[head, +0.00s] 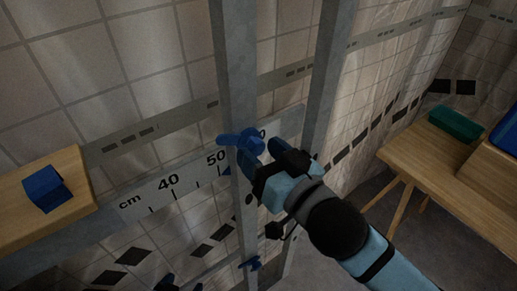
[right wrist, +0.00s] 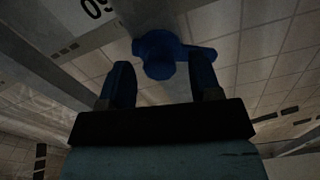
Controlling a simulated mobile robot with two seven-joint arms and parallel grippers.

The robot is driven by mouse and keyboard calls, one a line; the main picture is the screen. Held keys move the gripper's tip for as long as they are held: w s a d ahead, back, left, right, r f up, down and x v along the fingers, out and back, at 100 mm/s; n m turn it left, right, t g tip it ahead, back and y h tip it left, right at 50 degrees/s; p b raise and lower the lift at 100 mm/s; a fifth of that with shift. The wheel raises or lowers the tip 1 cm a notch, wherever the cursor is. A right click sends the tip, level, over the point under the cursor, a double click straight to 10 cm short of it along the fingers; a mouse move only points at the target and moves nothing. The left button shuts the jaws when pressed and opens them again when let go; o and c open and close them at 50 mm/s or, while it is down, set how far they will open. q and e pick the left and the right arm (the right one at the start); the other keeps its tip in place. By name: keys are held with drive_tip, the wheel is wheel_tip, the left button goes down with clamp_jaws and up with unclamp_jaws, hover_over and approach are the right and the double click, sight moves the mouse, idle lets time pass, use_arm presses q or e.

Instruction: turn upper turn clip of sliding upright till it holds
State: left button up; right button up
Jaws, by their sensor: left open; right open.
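The upper turn clip (head: 236,139) is blue and sits on the grey sliding upright (head: 238,70), with its lever sticking out to the left. My right gripper (head: 262,152) is open right in front of the clip. In the right wrist view the clip's round knob (right wrist: 158,55) lies ahead, between and just beyond the two blue fingers (right wrist: 163,88). I cannot tell whether a finger touches it. A lower blue clip (head: 252,263) is on the same upright further down.
A cm scale rail (head: 150,195) runs behind the upright. A wooden board with a blue block (head: 46,188) is at the left. A wooden table (head: 440,165) with a green box (head: 455,124) stands at the right. A second grey upright (head: 325,80) stands behind.

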drive_tip(key=shift+w+a, duration=0.4)
drive_tip(key=shift+w, duration=0.15)
drive_tip(key=c, duration=0.9)
drive_tip(key=shift+c, duration=0.2)
